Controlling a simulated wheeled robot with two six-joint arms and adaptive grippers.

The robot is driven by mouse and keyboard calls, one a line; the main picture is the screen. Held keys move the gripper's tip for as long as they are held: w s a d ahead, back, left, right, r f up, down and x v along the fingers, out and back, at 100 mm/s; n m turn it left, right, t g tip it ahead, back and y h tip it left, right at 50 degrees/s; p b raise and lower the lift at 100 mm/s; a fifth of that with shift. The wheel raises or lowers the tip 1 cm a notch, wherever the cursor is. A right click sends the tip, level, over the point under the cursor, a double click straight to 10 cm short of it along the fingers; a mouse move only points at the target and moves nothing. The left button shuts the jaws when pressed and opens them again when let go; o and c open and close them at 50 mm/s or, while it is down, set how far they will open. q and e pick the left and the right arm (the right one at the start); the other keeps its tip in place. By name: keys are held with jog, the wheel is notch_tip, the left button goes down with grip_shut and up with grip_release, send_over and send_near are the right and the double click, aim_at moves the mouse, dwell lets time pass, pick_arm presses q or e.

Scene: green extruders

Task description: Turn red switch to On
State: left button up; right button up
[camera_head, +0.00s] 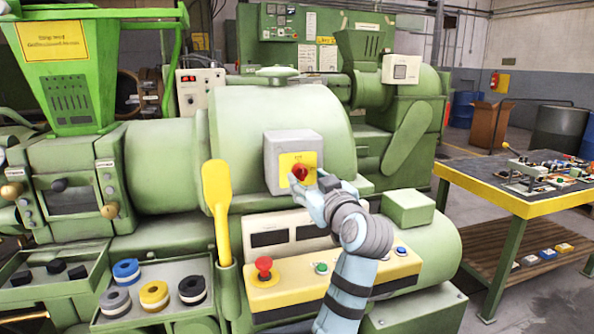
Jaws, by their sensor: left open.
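The red switch (299,172) is a round red knob on a yellow plate (310,160), set on a grey box (280,150) on the front of the green extruder (265,110). My left gripper (310,187) is open, just below and to the right of the knob. Its fingertips are close to the knob; I cannot tell whether they touch it. The gripper covers the lower right of the yellow plate, and the plate's markings are too small to read. My right gripper is not in view.
A yellow control panel (300,289) with a red mushroom button (264,266) lies below. A yellow scoop-like tool (217,195) stands upright to the left. Trays with tape rolls (154,293) are at lower left. A yellow-edged table (515,204) stands at right.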

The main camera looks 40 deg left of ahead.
aim_at(304, 176)
pick_arm(q)
jog(key=x, duration=0.3)
jog(key=shift+w+d+f, duration=0.1)
jog(key=shift+w+f, duration=0.05)
jog(key=shift+w, duration=0.2)
jog(key=shift+a, duration=0.2)
jog(key=shift+s+a+r, duration=0.15)
jog(key=shift+s+r, duration=0.05)
jog(key=shift+s, duration=0.1)
jog(key=shift+w, duration=0.1)
grip_shut()
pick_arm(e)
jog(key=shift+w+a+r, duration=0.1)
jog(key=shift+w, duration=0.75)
